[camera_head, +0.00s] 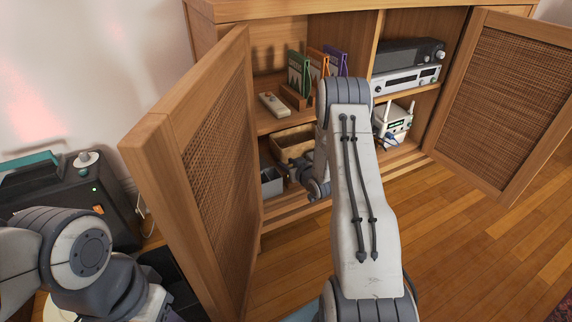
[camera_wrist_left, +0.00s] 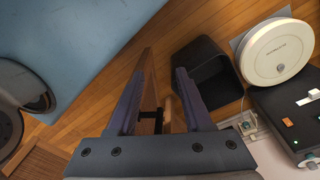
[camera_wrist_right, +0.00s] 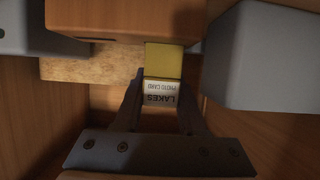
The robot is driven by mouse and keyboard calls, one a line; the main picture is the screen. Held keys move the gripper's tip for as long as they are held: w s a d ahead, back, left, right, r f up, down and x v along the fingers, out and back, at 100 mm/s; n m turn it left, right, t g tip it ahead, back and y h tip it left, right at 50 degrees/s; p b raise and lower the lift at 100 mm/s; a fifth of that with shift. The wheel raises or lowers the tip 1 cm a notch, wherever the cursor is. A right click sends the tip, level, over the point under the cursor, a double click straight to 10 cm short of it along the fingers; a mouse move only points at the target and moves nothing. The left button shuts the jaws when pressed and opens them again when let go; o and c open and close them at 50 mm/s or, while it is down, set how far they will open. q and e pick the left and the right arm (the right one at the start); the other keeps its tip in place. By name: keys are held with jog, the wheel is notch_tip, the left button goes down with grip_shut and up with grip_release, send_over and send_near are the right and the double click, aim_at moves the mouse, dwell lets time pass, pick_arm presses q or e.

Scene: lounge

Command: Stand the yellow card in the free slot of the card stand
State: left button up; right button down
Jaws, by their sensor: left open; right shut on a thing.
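The yellow card (camera_wrist_right: 164,62), with a white label reading LAKES, is between the fingertips of my right gripper (camera_wrist_right: 158,92), which is shut on it. In the head view my right arm reaches into the cabinet's lower left compartment; its wrist shows, but its fingertips and the card are hidden. The wooden card stand (camera_head: 296,98) is on the shelf above, with a green card (camera_head: 298,72), an orange card (camera_head: 318,62) and a purple card (camera_head: 337,62) upright at it. My arm hides part of the stand, and I cannot make out the free slot. My left gripper (camera_wrist_left: 158,88) is open and empty.
A remote (camera_head: 272,103) lies left of the stand. Below are a wooden box (camera_head: 292,140) and a grey bin (camera_head: 271,183). The open left door (camera_head: 200,150) stands between my arms. A router (camera_head: 393,122) sits on the right. A black bin (camera_wrist_left: 207,75) is below my left gripper.

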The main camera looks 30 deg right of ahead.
jog(key=shift+f+b, duration=0.45)
jog(key=shift+f, duration=0.45)
jog(key=shift+c, duration=2)
grip_release()
jog(key=shift+s, duration=0.1)
jog(key=shift+s+r+p, duration=0.25)
jog(key=shift+s+p, duration=0.15)
jog(key=shift+p+v, duration=1.25)
jog(key=shift+v, duration=1.2)
jog(key=shift+s, duration=0.1)
